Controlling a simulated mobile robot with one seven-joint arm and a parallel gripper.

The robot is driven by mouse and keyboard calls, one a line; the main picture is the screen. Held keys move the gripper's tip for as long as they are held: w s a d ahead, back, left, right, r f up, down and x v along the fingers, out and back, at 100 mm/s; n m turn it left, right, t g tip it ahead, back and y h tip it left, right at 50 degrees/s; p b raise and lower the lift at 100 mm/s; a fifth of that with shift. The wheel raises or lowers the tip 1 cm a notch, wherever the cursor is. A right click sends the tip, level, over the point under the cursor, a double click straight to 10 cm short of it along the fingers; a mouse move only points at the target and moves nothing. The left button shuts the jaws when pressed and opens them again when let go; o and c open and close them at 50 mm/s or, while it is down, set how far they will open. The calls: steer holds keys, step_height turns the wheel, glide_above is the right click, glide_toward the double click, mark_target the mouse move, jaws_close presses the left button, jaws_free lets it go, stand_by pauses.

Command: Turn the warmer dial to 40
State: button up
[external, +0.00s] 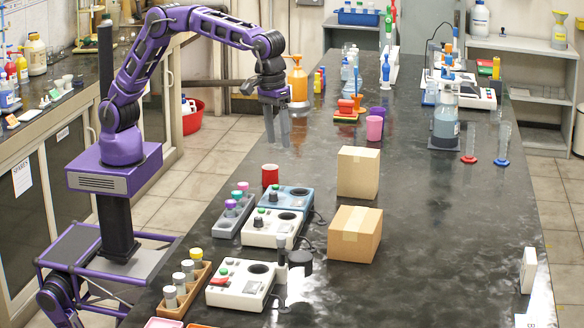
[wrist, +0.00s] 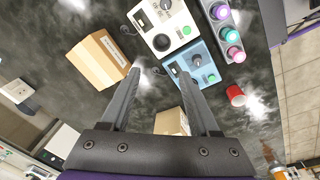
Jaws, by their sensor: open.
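Several small bench units with dark knobs and round wells stand near the bench's left edge. A blue-topped unit (external: 289,196) has a dark knob (external: 272,197); it also shows in the wrist view (wrist: 201,68). A white unit (external: 270,231) in front of it has a dark knob (external: 258,222) and a green button; it shows in the wrist view too (wrist: 178,22). I cannot tell which is the warmer or read any dial marks. My gripper (external: 278,138) is open and empty, fingers pointing down, above the bench and beyond these units; its fingers also show in the wrist view (wrist: 161,74).
A white unit with a red switch (external: 240,286) stands nearer, beside a black-headed stand (external: 300,259). Two cardboard boxes (external: 358,172) (external: 355,235) stand right of the units. A red cup (external: 270,175) and a grey tube rack (external: 232,218) are close by. The bench's right side is mostly clear.

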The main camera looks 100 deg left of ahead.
mark_target(258, 218)
steer(key=s+d+f+n+g, duration=0.1)
steer(key=s+d+f+n, duration=0.1)
steer(key=s+d+n, duration=0.35)
steer(key=shift+m, duration=0.95)
steer(key=f, duration=0.5)
steer(key=w+f, duration=0.1)
steer(key=f, duration=0.5)
steer(key=w+d+f, duration=0.1)
steer(key=f, duration=0.5)
steer(key=shift+b, duration=0.35)
steer(key=shift+c, duration=0.4)
jaws_close()
